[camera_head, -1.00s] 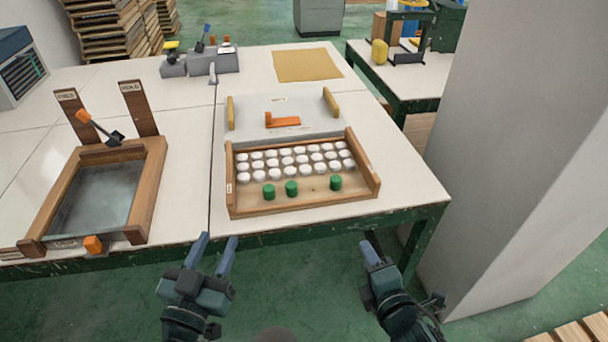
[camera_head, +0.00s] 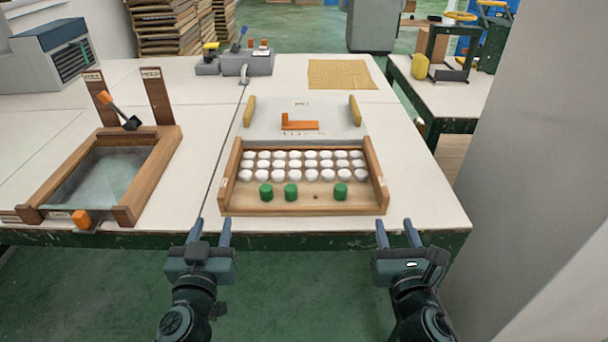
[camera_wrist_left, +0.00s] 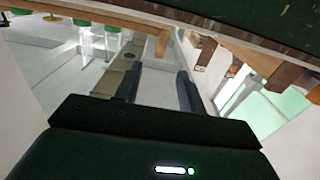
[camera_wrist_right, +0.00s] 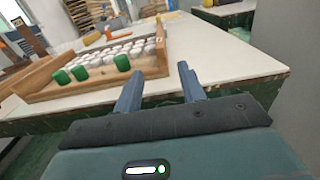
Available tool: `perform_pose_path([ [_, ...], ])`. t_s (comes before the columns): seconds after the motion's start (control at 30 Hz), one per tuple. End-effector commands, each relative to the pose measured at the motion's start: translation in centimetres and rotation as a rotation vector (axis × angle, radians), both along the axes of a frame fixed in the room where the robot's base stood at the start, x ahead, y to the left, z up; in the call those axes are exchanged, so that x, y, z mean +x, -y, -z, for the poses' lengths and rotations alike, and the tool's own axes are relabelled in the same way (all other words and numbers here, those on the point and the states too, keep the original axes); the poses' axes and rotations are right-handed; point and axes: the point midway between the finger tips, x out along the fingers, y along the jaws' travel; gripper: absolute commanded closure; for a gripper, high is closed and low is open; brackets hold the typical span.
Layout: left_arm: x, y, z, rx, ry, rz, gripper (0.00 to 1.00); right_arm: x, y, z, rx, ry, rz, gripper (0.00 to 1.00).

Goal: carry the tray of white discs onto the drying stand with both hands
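The wooden tray (camera_head: 303,209) sits on the white table near its front edge. It holds rows of white discs (camera_head: 303,165) and three green pegs (camera_head: 291,191) along its front strip. Behind it stands a pale grey stand (camera_head: 335,118) with two yellow uprights and an orange bracket. My left gripper (camera_head: 210,231) is open and empty, in front of the tray's left front corner. My right gripper (camera_head: 397,233) is open and empty, in front of the right front corner. The tray also shows in the right wrist view (camera_wrist_right: 92,97), left of the fingers. Neither gripper touches the tray.
A wooden frame with a glassy panel (camera_head: 95,178) and two labelled posts stands left of the tray. A yellow mat (camera_head: 340,74) and a grey device (camera_head: 247,65) lie at the back. A grey pillar (camera_head: 535,140) rises close on the right.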

Motion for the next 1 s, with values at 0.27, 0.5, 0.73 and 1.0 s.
perform_pose_path([
  [0.27,1.6,0.0,0.0,-0.001,0.002,-0.001,0.6,1.6,0.0,0.0,0.002,0.002,0.001,0.6],
  [0.5,6.2,-0.1,-0.1,-0.003,0.003,-0.002,0.6,6.2,-0.1,-0.1,0.005,0.002,0.001,0.6],
  [0.73,10.4,-0.1,-0.1,-0.004,0.002,0.0,0.6,10.4,-0.1,-0.1,0.005,0.001,0.001,0.6],
  [1.0,12.9,-0.2,-0.1,-0.002,0.002,0.0,0.6,12.9,-0.2,0.0,0.005,-0.002,0.001,0.6],
])
